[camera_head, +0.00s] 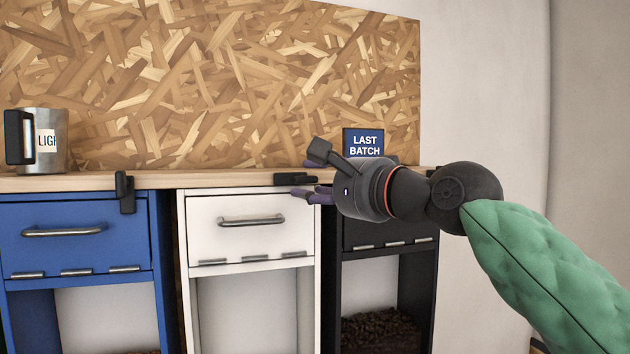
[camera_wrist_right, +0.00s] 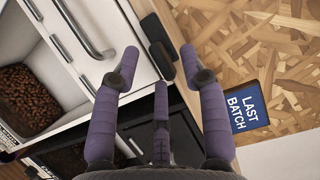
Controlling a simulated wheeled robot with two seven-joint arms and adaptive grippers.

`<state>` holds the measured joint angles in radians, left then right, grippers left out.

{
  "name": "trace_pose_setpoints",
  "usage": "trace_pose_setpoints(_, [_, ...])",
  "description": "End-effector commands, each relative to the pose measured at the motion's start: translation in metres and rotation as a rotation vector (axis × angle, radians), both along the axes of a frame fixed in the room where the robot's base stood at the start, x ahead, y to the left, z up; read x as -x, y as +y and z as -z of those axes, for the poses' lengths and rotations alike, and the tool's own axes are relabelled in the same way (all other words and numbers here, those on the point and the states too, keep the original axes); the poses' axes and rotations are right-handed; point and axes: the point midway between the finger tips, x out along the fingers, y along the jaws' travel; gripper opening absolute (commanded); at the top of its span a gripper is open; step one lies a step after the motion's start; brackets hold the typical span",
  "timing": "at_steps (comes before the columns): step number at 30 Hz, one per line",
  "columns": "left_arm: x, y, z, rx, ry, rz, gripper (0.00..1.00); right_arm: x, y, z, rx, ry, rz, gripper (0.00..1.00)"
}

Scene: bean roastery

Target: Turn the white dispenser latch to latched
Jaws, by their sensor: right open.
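The white dispenser (camera_head: 215,209) stands between a blue and a black one. Its black latch (camera_head: 293,179) sits at the top right, on the counter's front edge, and lies about horizontal. My right gripper (camera_head: 309,178) is open with its purple fingers just right of the latch, pointing left toward it. In the right wrist view the latch (camera_wrist_right: 155,35) shows ahead of and between the spread fingers (camera_wrist_right: 161,64). I cannot tell whether any finger touches it. My left gripper is not in view.
The blue dispenser (camera_head: 70,215) has its black latch (camera_head: 125,192) upright. My right gripper partly covers the black dispenser (camera_head: 388,236). A metal mug (camera_head: 52,141) and a "LAST BATCH" sign (camera_head: 364,141) stand on the wooden counter (camera_head: 220,179) before a chipboard panel.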

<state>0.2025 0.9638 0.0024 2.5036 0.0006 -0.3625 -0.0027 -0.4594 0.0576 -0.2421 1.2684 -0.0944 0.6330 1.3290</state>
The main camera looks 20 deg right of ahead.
Motion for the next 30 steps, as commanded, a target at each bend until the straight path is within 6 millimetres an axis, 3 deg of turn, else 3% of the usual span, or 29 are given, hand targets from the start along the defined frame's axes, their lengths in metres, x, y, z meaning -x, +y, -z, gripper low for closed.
trace_pose_setpoints(10, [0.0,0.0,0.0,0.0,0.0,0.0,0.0,-0.003,0.001,0.0,0.0,0.0,0.0,0.41])
trace_pose_setpoints(14, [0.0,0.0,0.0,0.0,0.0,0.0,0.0,-0.003,0.001,0.001,0.0,0.0,0.0,0.04])
trace_pose_setpoints(15, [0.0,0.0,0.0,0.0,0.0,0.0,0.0,-0.003,0.001,0.001,0.0,0.0,0.0,0.0])
trace_pose_setpoints(30, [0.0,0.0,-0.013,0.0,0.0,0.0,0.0,-0.003,0.001,-0.003,0.084,-0.002,-0.001,0.0])
